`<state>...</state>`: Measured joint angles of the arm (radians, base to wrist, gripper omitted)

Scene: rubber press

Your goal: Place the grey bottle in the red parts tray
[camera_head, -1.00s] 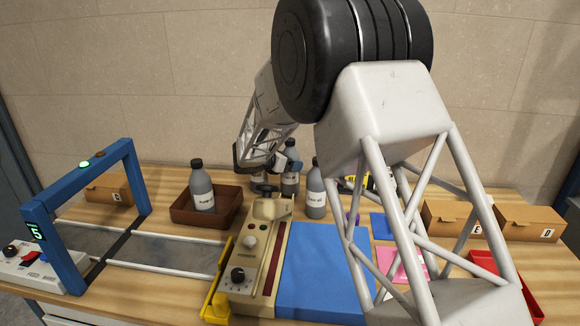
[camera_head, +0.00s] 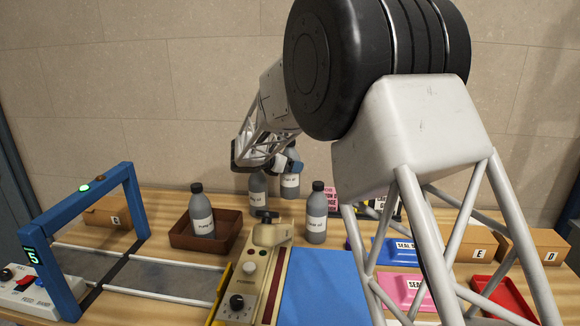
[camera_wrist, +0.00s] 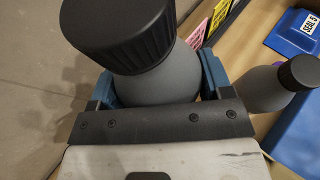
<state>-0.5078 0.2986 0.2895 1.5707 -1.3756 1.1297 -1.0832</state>
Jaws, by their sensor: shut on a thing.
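My gripper (camera_head: 287,163) has blue fingers and is shut on a grey bottle (camera_head: 290,185) with a white label, held up at the back of the table. In the wrist view the same bottle (camera_wrist: 165,88), with its dark ribbed cap, sits between the blue fingers. The red parts tray (camera_head: 513,299) is at the right front of the table, partly hidden behind my arm. The bottle is far to the left of it and behind it.
Similar grey bottles stand at the back (camera_head: 258,193), by the blue mat (camera_head: 316,213) and in a brown tray (camera_head: 222,240). A control box (camera_head: 252,277), blue gate (camera_head: 133,190), blue and pink cases and cardboard boxes (camera_head: 535,247) take up much of the table.

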